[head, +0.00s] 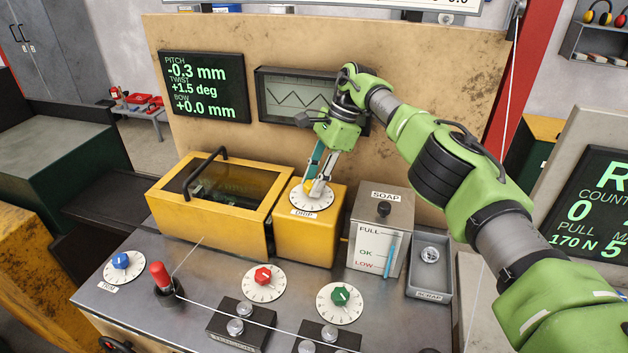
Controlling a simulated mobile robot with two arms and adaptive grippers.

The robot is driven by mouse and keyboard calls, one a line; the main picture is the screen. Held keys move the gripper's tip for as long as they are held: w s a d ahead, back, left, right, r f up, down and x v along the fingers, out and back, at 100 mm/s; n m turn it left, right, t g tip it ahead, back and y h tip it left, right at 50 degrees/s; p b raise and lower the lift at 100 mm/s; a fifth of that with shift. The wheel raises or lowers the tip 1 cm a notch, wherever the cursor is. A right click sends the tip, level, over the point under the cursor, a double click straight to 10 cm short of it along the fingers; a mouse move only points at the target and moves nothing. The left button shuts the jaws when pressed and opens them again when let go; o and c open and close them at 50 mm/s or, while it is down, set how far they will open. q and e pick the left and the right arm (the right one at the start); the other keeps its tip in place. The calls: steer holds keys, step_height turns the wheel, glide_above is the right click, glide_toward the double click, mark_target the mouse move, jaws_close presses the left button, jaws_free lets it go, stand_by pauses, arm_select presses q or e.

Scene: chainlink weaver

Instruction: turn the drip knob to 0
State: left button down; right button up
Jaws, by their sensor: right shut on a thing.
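The drip knob sits at the middle of a white dial (312,199) on top of a yellow box (308,240) labelled DRIP. My right gripper (314,188) points down onto the dial's middle, and its fingers are shut on the drip knob (309,187). Only a bit of yellow shows between the fingers. The knob's pointer and the dial reading are hidden or too small to tell. My left gripper is not in view.
A yellow lidded box (213,238) stands left of the drip box. A soap dispenser (380,240) and a scrap tray (429,285) stand to its right. Blue (121,261), red (263,275) and green (341,296) knobs and a red-topped lever (161,276) are in front.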

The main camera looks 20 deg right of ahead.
steer(key=o, duration=1.1)
steer(key=shift+c, duration=0.2)
